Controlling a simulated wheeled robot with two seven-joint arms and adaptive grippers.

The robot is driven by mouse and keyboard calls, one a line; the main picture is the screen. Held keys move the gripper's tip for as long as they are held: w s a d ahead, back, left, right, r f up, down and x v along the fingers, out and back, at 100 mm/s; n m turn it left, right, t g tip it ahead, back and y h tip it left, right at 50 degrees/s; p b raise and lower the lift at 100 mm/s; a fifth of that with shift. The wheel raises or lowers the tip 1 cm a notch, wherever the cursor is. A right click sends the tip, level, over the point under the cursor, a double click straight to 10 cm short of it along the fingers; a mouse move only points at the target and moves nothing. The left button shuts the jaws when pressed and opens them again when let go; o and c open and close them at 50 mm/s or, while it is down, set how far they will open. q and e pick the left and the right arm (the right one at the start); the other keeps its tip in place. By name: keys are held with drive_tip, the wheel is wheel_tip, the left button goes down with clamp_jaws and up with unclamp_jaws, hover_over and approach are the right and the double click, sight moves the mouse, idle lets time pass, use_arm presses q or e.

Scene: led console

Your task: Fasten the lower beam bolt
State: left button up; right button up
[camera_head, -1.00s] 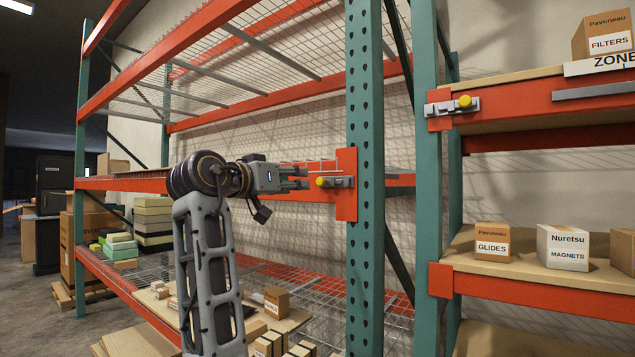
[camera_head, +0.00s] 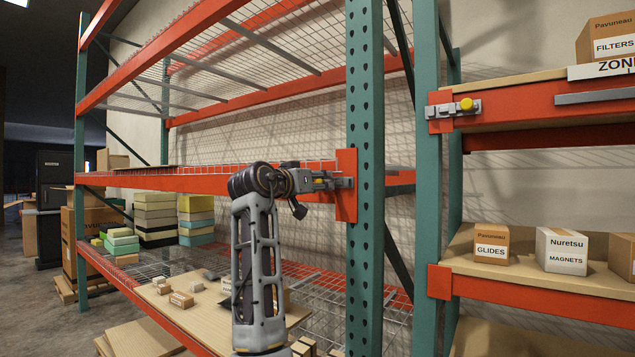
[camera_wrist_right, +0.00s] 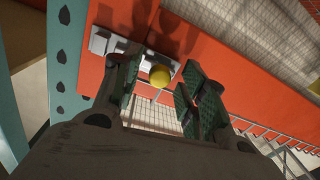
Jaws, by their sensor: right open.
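The lower beam bolt has a yellow knob (camera_head: 319,183) on a grey metal latch (camera_head: 343,183), mounted on the orange end plate (camera_head: 346,210) of the middle beam. In the right wrist view, the yellow knob (camera_wrist_right: 160,76) sits between the two green-padded fingers of my right gripper (camera_wrist_right: 160,84). The fingers are open, with a gap visible to the right of the knob; I cannot tell if the left finger touches it. In the head view, my right gripper (camera_head: 322,184) covers part of the latch. My left gripper is not in view.
A green upright post (camera_head: 365,120) stands just right of the latch. A second yellow-knobbed latch (camera_head: 466,104) sits on the right rack's upper beam. Boxes stand on shelves at the right, and a board (camera_head: 180,315) with small boxes lies below my arm.

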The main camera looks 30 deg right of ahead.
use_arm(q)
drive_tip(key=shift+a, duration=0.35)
use_arm(e)
clamp_jaws()
